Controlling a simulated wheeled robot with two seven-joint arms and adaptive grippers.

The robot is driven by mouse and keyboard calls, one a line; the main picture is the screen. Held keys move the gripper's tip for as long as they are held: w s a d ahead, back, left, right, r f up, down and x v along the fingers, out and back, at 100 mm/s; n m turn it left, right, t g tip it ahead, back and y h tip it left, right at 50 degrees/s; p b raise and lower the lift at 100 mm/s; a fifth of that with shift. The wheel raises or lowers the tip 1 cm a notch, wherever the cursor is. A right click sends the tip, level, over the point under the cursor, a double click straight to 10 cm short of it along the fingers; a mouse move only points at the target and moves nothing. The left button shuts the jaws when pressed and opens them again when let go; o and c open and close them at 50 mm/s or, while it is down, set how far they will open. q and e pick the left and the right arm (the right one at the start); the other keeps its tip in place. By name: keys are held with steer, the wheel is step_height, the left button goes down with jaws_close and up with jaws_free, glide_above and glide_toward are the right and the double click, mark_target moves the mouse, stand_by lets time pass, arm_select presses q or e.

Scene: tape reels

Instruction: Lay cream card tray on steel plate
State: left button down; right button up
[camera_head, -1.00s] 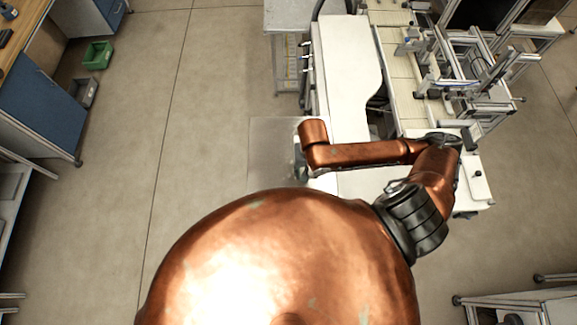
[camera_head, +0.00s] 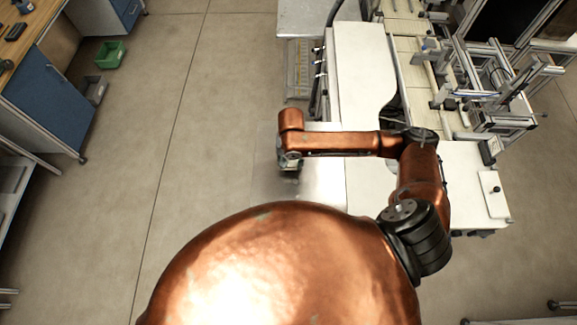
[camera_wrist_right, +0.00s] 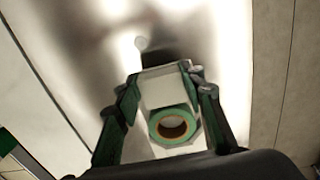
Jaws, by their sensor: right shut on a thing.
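The steel plate (camera_head: 318,185) is a shiny, flat grey sheet beside the white bench in the head view. It fills much of the right wrist view (camera_wrist_right: 85,45) as a bright reflective surface. My right gripper (camera_head: 290,172) is over the plate, seen from above. In the right wrist view, my right gripper (camera_wrist_right: 160,82) is shut on the cream card tray (camera_wrist_right: 165,90), a pale box-like piece between the two fingers. A green tape reel with an orange core (camera_wrist_right: 173,125) shows at the tray's near end. I cannot tell whether the tray touches the plate. My left gripper is out of view.
The white bench (camera_head: 365,75) adjoins the plate, with aluminium frames (camera_head: 500,75) at the right. A green bin (camera_head: 110,55) and blue cabinet (camera_head: 48,95) stand at far left. Open floor (camera_head: 205,110) lies left of the plate.

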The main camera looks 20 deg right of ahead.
steer(key=shift+w+a+f, duration=0.15)
steer(key=shift+w+f, duration=0.5)
steer(key=shift+f, duration=0.1)
steer(key=shift+f+p, duration=0.4)
steer(key=shift+f, duration=1.1)
steer(key=shift+s, duration=0.1)
steer(key=o, duration=1.3)
steer(key=shift+f, duration=0.1)
step_height(320, 180, up, 12)
steer(key=shift+r+b, duration=0.15)
steer(key=shift+b, duration=0.4)
